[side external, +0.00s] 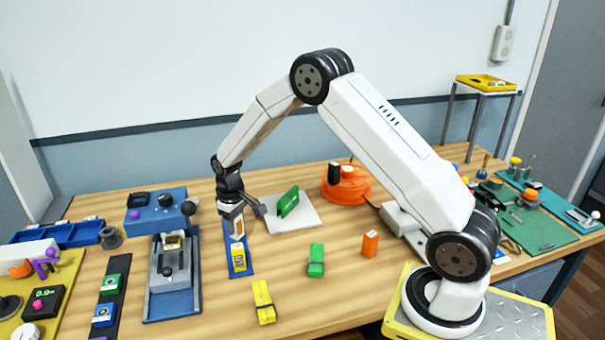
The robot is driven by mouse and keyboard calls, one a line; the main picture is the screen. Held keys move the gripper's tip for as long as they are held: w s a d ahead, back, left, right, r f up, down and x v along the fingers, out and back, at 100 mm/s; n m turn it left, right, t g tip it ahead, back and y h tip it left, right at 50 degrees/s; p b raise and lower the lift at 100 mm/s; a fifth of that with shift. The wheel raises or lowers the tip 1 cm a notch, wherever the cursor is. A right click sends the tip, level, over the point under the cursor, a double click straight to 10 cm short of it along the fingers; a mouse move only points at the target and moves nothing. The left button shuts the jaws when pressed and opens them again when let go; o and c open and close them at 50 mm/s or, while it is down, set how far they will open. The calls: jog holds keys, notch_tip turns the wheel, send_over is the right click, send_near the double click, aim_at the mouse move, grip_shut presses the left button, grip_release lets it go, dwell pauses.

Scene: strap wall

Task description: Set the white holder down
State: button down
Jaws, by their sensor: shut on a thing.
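My gripper (231,205) points down at the left middle of the table and is shut on the white holder (236,226). The holder is small, pale and roughly upright, and its upper part is partly hidden by the fingers. It is at the far end of a blue strip (238,268) with a yellow patch on it. I cannot tell whether the holder touches the strip or hangs just above it.
A white plate (304,214) with a green block (288,202) lies right of the gripper. A blue fixture (172,285) stands close on the left. Green (316,261), yellow (263,301) and orange (370,243) blocks stand in front. Bare wood lies between them.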

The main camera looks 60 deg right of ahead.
jog(key=shift+w+f, duration=0.2)
jog(key=shift+w+f, duration=0.3)
jog(key=shift+f, duration=1.55)
jog(key=shift+f, duration=0.1)
jog(key=shift+c, duration=1.4)
grip_release()
notch_tip(320, 180, up, 12)
jog(key=shift+r, duration=0.15)
